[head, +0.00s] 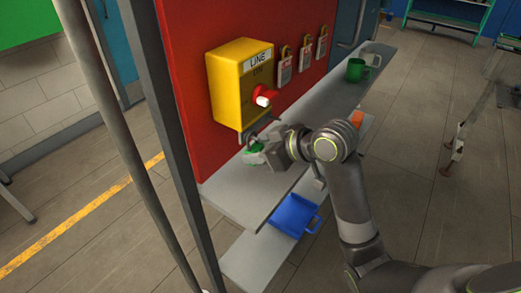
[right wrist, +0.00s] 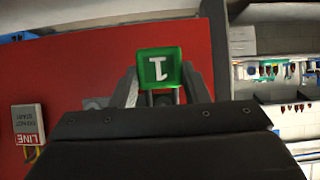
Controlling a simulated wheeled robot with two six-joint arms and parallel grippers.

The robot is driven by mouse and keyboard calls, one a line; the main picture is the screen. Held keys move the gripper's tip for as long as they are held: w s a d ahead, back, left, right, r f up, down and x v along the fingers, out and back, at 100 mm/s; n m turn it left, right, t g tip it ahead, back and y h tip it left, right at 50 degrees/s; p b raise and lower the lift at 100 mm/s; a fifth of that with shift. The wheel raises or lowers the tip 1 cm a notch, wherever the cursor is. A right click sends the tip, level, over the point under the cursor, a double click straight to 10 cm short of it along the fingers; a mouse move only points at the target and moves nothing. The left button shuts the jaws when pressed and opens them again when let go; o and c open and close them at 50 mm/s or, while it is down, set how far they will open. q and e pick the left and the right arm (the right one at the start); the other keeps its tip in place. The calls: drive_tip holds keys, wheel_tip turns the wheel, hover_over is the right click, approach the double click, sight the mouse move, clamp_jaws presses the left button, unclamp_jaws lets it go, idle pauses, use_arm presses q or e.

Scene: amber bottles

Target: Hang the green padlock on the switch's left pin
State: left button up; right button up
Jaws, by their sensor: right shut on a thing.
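The green padlock (head: 254,158) is held in my right gripper (head: 268,149), just below the yellow switch box (head: 226,92) and above the grey shelf. The switch box carries a red knob (head: 265,92) and a LINE label, and hangs on a red panel. Grey metal shows under the box, but I cannot make out the left pin or how the shackle stands to it. My left gripper is out of view.
Several tagged padlocks (head: 285,69) hang on the red panel right of the switch. A green mug (head: 356,70) and a pale mug (head: 373,59) stand farther along the shelf (head: 232,199). A blue dustpan-like object (head: 294,214) lies on the lower shelf. A dark post (head: 159,130) stands at left.

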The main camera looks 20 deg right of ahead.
drive_tip(key=o, duration=1.1)
drive_tip(key=p+v, duration=1)
drive_tip(key=v, duration=0.7)
drive_tip(key=shift+s+d+r, duration=0.1)
drive_tip(key=shift+d, duration=0.05)
